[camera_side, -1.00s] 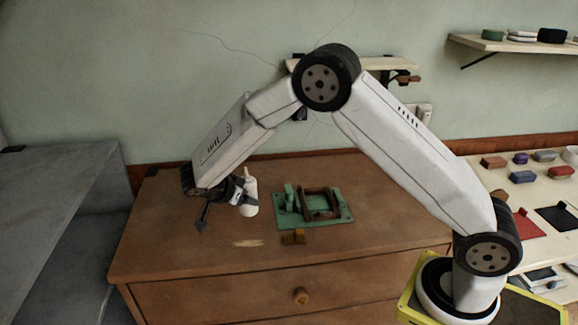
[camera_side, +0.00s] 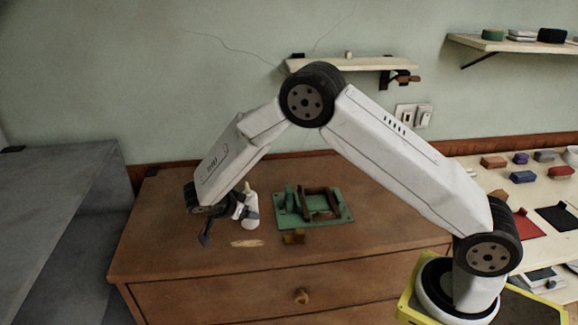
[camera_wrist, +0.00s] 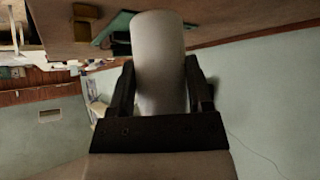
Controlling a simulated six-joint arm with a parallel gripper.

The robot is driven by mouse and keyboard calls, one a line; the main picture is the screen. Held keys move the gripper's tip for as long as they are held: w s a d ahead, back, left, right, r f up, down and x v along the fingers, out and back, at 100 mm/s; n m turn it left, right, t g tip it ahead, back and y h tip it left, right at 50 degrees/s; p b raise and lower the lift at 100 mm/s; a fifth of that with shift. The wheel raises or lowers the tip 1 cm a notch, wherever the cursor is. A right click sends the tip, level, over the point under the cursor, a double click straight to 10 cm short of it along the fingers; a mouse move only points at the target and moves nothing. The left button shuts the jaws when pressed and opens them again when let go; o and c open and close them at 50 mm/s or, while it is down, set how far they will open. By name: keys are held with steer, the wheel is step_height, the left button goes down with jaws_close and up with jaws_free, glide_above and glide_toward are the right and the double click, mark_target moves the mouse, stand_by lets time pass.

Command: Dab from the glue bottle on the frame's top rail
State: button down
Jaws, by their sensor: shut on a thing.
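The white glue bottle (camera_side: 251,222) is upright, nozzle up, above or on the dresser top, left of the frame. I cannot tell whether its base touches the wood. My gripper (camera_side: 243,209) is shut on the bottle from the left. In the wrist view the bottle (camera_wrist: 160,55) stands between my two dark fingers (camera_wrist: 160,98), and its nozzle is not visible there. The brown frame (camera_side: 332,213) sits on a green base plate (camera_side: 289,221), right of the bottle and apart from it.
A wall shelf (camera_side: 350,64) hangs behind. A bench with coloured blocks (camera_side: 522,176) is at right. The dresser's front left is clear.

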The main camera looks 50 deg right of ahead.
mark_target(244, 223)
steer(key=shift+f, duration=1.5)
steer(key=shift+f, duration=0.6)
jaws_free()
steer(key=shift+a, duration=0.1)
steer(key=v, duration=0.7)
steer(key=shift+a+r, duration=0.2)
steer(key=shift+r, duration=0.1)
